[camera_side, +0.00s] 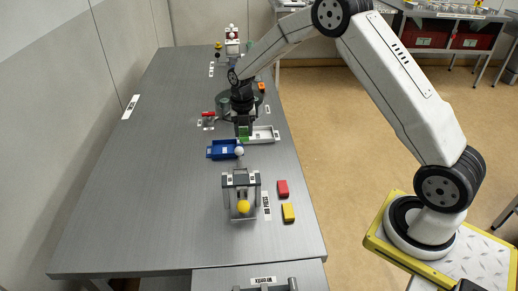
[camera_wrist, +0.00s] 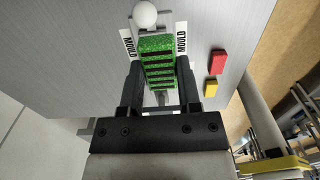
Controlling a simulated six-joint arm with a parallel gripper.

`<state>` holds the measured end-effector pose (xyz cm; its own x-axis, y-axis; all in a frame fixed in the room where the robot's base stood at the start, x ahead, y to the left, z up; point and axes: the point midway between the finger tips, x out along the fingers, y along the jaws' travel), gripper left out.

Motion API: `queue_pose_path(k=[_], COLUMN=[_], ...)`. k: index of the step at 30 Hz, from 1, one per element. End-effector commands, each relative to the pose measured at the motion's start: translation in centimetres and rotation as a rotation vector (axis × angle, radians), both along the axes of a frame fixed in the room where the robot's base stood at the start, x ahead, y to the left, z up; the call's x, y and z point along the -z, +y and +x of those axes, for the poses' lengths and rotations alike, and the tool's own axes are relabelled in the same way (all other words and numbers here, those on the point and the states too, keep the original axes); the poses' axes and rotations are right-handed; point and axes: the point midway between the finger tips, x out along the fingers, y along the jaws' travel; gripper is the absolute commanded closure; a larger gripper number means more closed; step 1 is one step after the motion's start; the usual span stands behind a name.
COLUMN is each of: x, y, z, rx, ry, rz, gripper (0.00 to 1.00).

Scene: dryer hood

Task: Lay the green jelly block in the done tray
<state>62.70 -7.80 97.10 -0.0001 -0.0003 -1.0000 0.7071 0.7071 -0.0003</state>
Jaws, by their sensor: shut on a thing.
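My gripper (camera_side: 243,121) points down and is shut on the green jelly block (camera_side: 244,132). In the wrist view, my gripper (camera_wrist: 160,75) has a black finger on each side of the green jelly block (camera_wrist: 157,44), which shows dark cross grooves. I cannot tell whether the block touches a tray. No readable label shows which is the done tray.
A grey frame (camera_side: 240,194) with a yellow ball (camera_side: 243,207) and a white ball (camera_side: 239,151) stands nearer the side camera. Red (camera_side: 283,188) and yellow (camera_side: 288,212) pieces lie to its right. A dark round object (camera_side: 223,105) is behind the gripper. The table's left side is clear.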

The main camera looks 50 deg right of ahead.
Motion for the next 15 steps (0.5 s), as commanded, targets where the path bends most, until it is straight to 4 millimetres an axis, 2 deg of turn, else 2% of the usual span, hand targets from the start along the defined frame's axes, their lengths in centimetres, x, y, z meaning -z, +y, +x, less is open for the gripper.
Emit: queue_pose_path(k=[15], x=[2.3], y=[-0.6], z=[4.9], rx=[0.0], ry=[0.0], rz=[0.0], gripper=[1.0])
